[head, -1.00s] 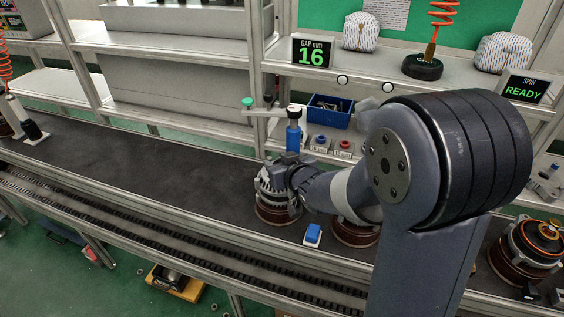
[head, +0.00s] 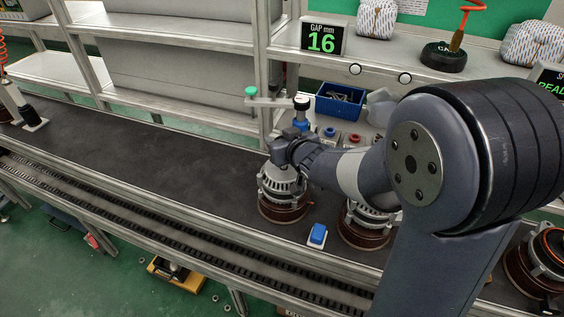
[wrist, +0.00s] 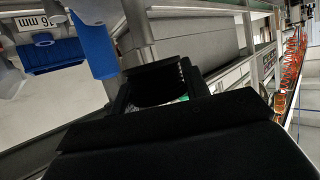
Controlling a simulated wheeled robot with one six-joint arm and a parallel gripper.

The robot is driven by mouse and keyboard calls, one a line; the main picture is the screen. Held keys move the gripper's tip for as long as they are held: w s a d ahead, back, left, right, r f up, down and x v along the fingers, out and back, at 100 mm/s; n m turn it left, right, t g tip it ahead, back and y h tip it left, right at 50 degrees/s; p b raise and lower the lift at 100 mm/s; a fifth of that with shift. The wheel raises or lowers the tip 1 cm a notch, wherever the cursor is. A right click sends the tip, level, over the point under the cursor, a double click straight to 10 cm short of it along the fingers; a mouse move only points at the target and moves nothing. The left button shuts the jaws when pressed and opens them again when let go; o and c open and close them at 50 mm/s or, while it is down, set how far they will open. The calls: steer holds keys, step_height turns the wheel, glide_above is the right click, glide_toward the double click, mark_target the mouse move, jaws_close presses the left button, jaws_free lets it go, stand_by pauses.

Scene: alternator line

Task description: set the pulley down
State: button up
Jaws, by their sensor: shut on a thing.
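My gripper (head: 284,150) is above the left alternator (head: 283,192), a silver housing with a copper-brown lower part standing upright on the dark belt. It seems just clear of the housing's top; contact cannot be judged. In the wrist view my gripper (wrist: 158,84) shows as black jaws, shut on a dark thing with a rounded edge, taken to be the pulley (wrist: 156,91). Most of it is hidden by the jaws, and in the head view I cannot make it out.
A second alternator (head: 364,228) stands right of the first, partly behind my arm. A blue-topped box (head: 317,235) lies in front. A blue bin (head: 340,101) and a green-knobbed post (head: 252,96) stand behind.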

steer(key=shift+f+b, duration=0.35)
steer(key=shift+f, duration=2.4)
steer(key=shift+f, duration=0.1)
steer(key=shift+f+b, duration=0.15)
steer(key=shift+b, duration=0.15)
steer(key=o, duration=1.2)
steer(key=shift+c, duration=0.2)
steer(key=shift+p, duration=0.3)
